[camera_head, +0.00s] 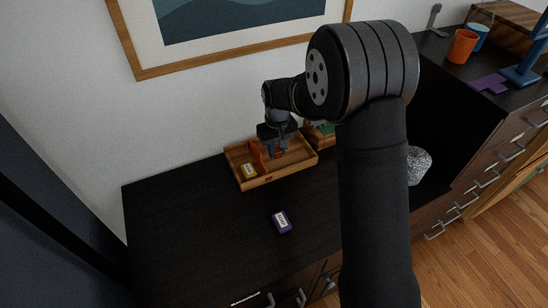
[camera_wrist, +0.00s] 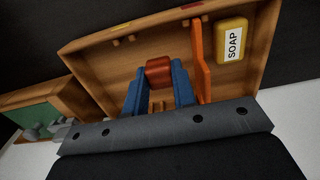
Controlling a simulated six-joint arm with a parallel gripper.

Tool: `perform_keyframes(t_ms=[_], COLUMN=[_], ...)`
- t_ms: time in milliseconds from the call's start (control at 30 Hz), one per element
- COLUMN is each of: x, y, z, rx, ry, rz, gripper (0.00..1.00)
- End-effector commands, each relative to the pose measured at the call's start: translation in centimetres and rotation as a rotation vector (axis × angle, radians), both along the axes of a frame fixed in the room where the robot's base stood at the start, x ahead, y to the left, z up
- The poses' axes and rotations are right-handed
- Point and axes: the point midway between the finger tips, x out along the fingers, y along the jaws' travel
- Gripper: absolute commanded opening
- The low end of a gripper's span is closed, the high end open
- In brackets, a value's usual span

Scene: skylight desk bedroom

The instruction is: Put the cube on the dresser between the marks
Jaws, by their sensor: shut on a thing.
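My gripper (camera_wrist: 158,88) is over the wooden tray on the black dresser (camera_head: 190,225). Its blue fingers are shut on a small red cube (camera_wrist: 159,70), one finger on each side. In the head view the cube (camera_head: 277,152) shows as a small red patch under my gripper (camera_head: 277,148), partly hidden by it. The cube is at the tray; I cannot tell whether it touches the tray floor. I cannot make out the marks on the dresser top.
The wooden tray (camera_head: 268,178) also holds a yellow soap box (camera_head: 249,171) and an orange upright piece (camera_head: 258,156). A purple box (camera_head: 282,222) lies in front of the tray. A wooden box with green (camera_wrist: 35,115) stands beside the tray. The dresser's left part is clear.

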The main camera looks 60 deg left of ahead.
Motion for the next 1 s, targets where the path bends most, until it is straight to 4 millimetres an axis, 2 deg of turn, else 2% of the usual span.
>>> perform_keyframes(t_ms=[233, 467, 833, 867, 900, 1000], x=[-0.7, -0.7, -0.7, -0.7, -0.7, -0.7], y=[0.6, 0.6, 0.6, 0.6, 0.6, 0.6], z=[-1.4, -4.5, -4.9, -4.9, -4.9, -4.9], rx=[-0.001, 0.000, 0.000, 0.001, 0.001, 0.001], ry=[0.000, 0.000, 0.000, 0.000, 0.000, 0.000], rz=[-0.001, -0.001, -0.001, -0.001, -0.001, -0.001], gripper=[0.03, 0.03, 0.03, 0.28, 0.33, 0.33])
